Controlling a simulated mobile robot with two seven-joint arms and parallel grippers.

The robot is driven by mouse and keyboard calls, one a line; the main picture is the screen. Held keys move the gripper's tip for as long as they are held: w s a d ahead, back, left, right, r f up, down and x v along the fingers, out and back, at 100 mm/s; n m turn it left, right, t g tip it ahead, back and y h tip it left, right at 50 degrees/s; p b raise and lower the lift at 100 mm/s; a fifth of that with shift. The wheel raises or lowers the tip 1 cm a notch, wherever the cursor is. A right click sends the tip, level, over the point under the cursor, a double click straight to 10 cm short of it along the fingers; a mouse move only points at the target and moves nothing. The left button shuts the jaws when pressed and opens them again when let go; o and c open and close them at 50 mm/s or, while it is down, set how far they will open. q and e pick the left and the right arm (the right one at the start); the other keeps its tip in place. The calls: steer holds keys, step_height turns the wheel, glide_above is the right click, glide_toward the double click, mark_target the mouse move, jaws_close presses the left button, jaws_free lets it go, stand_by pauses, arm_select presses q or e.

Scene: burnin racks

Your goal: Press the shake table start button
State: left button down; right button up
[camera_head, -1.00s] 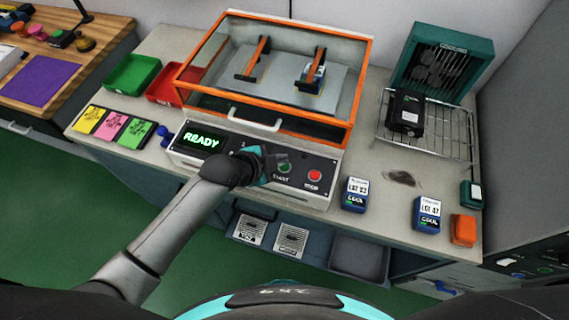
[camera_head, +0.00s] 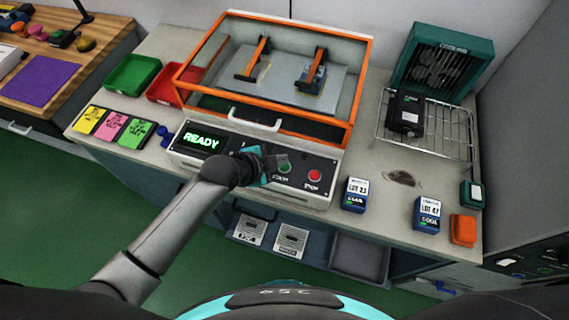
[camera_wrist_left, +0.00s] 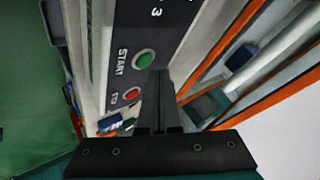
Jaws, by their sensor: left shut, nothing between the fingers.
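The shake table (camera_head: 325,194) is a white unit with a dark front panel. Its display (camera_head: 202,140) reads READY in green. The green START button (camera_head: 284,168) is on the panel, with the red stop button (camera_head: 314,176) to its right. My left gripper (camera_head: 276,164) is shut and empty, in front of the panel just left of the green button. In the left wrist view the shut fingers (camera_wrist_left: 157,78) point at the panel beside the green button (camera_wrist_left: 144,60); I cannot tell whether they touch it. The red button (camera_wrist_left: 131,93) also shows there. My right gripper is not in view.
An orange-framed clear cover (camera_head: 361,85) with a front handle (camera_head: 253,119) stands over the shaker bed, which carries orange clamps. Blue lot boxes (camera_head: 355,194) stand to the right. Green (camera_head: 133,74) and red bins sit at the left. A wire rack (camera_head: 440,135) is at the right.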

arm_select(q)
steer(key=shift+f, duration=0.1)
stand_by(0.4)
steer(key=shift+f, duration=0.35)
steer(key=shift+f+b, duration=0.4)
steer(key=shift+b, duration=0.1)
stand_by(0.5)
steer(key=shift+r, duration=0.1)
steer(key=shift+r+p, duration=0.75)
steer(key=shift+p, duration=0.15)
step_height(320, 180, up, 5)
steer(key=p, duration=0.5)
